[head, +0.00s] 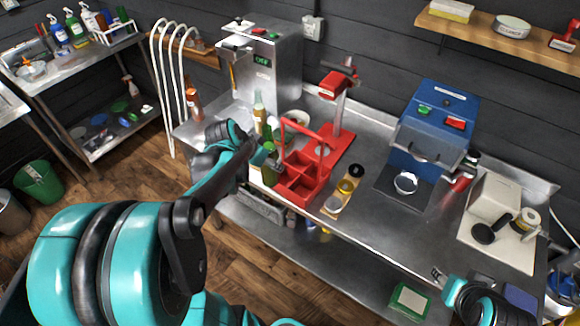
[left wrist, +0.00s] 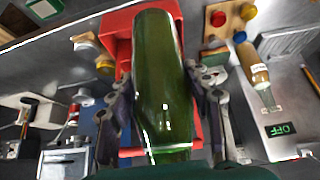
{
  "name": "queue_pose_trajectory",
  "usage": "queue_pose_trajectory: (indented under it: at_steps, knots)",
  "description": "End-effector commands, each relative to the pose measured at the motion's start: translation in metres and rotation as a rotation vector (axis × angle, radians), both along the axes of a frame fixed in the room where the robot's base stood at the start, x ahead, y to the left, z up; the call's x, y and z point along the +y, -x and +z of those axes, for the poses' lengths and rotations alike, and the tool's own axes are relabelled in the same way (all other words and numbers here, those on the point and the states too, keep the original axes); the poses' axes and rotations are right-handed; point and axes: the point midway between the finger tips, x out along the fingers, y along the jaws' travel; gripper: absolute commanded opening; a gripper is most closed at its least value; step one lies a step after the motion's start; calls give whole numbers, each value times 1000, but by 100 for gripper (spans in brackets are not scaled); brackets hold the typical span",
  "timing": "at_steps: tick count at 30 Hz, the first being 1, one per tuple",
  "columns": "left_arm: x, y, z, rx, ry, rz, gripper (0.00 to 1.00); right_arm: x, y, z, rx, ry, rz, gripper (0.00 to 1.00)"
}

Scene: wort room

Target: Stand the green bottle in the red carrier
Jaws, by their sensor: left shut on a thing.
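The green bottle (head: 270,174) is at the left side of the red carrier (head: 300,186) on the steel bench. My left gripper (head: 266,152) is shut on the bottle, and its fingers press on both sides of it in the left wrist view (left wrist: 160,85). There the red carrier (left wrist: 116,28) shows behind the bottle. The carrier has an upright handle and open compartments that look empty in the head view. The bottle appears outside the compartments; whether its base touches anything is hidden. My right gripper (head: 440,276) is at the bench's front edge, too small to read.
A red bench tool (head: 338,85) stands behind the carrier, and a steel machine (head: 268,65) is at the back left. A wooden holder with jars (head: 345,187) is just right of the carrier. A blue machine (head: 435,125) stands farther right. Other bottles (head: 259,112) stand behind my left gripper.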

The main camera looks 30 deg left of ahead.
Motion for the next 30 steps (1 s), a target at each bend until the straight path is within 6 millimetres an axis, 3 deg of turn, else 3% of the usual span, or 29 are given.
queue_pose_trajectory:
  at_steps: [6, 12, 17, 24, 30]
  knots:
    - [-1, -51, -32, -1, -1, -3, 0, 0, 0, -15, 0, 0, 0, 40]
    - [0, -75, -46, -1, -1, 0, 0, 0, 0, -18, 0, 0, 0, 40]
    - [0, -79, -53, -1, -1, 1, 0, 0, 0, -20, 0, 0, 0, 40]
    - [0, -79, -86, -1, -2, 1, 0, 0, 0, -31, 0, 0, 0, 40]
    - [0, -79, -87, -1, -1, 1, 0, 0, 0, -30, 0, 0, 0, 40]
